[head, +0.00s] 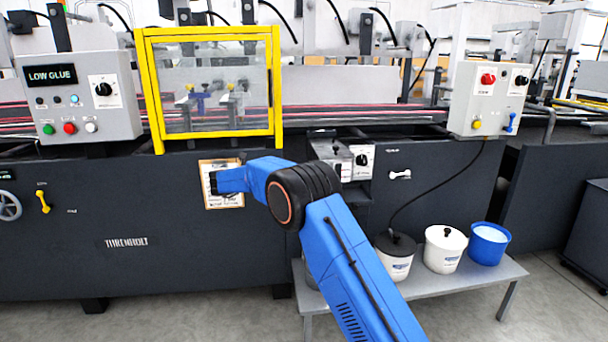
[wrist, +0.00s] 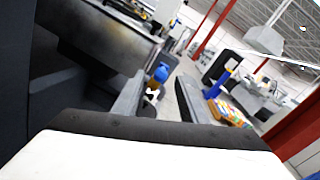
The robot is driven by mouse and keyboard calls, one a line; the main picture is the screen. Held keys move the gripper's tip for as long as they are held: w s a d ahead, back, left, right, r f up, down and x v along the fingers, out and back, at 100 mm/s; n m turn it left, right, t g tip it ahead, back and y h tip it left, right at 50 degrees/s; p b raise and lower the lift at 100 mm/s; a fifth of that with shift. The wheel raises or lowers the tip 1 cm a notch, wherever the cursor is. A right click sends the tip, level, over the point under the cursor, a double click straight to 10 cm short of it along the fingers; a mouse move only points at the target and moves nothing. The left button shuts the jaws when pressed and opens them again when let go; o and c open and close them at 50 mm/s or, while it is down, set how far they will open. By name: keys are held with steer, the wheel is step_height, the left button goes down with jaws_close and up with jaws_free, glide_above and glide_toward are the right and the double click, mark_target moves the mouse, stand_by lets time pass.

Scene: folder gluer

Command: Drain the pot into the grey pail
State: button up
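A white pot with a black lid (head: 395,256) stands on a low grey bench, with a black hose or cable running up from its lid. I cannot tell whether this is the pot named in the task. No grey pail shows clearly; a small grey shape (head: 311,272) on the bench is mostly hidden by my arm. My gripper is on the far side of my blue arm in the head view, near the machine front, and hard to make out. In the wrist view my gripper (wrist: 158,100) has its two fingers apart with nothing between them.
A yellow-framed guard (head: 209,141) is closed. The left control panel (head: 80,97) reads LOW GLUE. A small white handle (head: 400,175) sits on the dark machine front.

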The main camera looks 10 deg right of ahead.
steer(key=s+a, duration=0.2)
steer(key=a, duration=0.9)
steer(key=shift+a, duration=0.2)
